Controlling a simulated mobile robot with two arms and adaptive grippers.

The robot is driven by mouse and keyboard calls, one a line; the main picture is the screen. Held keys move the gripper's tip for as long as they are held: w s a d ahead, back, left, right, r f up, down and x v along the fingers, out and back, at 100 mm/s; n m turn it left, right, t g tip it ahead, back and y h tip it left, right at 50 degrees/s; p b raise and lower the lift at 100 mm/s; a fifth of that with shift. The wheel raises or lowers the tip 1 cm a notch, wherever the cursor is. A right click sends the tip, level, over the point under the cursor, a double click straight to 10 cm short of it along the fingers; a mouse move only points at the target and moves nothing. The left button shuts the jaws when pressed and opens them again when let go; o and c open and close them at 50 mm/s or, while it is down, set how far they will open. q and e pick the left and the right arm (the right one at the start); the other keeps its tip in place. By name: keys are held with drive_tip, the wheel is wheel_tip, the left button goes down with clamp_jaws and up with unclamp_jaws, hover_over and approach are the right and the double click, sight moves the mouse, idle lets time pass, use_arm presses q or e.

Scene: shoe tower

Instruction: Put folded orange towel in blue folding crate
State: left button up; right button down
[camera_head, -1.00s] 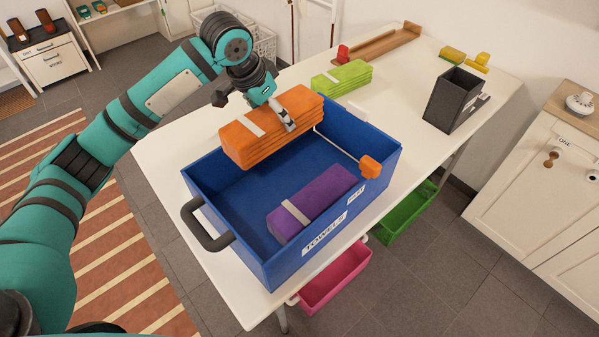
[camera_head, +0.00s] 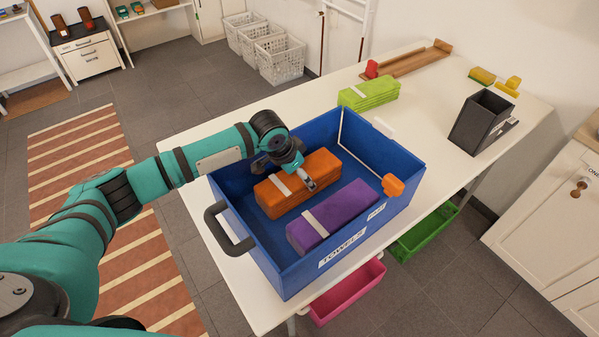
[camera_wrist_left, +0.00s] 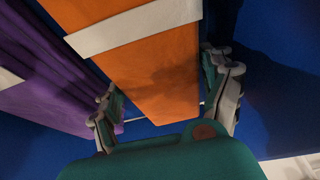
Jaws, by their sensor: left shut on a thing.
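The folded orange towel (camera_head: 324,168) with a white band is inside the blue folding crate (camera_head: 318,262), beside the folded purple towel (camera_head: 340,207). My left gripper (camera_head: 308,181) is shut on the orange towel from above. In the left wrist view the orange towel (camera_wrist_left: 165,65) lies between the two fingers of my left gripper (camera_wrist_left: 165,105), and the purple towel (camera_wrist_left: 45,85) is at the left. Whether the orange towel touches the crate floor is hard to tell. My right gripper is not in view.
The crate stands on a white table (camera_head: 225,137). A folded green towel (camera_head: 369,93), a dark grey holder (camera_head: 482,122) and a wooden tray (camera_head: 415,60) lie farther back. The crate has a dark handle (camera_head: 228,230) and an orange knob (camera_head: 393,185).

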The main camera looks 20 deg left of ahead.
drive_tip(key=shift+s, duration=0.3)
use_arm(q)
drive_tip(key=o, duration=1)
drive_tip(key=shift+c, duration=0.2)
drive_tip(key=shift+o, duration=1)
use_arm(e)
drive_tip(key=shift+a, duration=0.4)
use_arm(q)
drive_tip(key=v, duration=1.2)
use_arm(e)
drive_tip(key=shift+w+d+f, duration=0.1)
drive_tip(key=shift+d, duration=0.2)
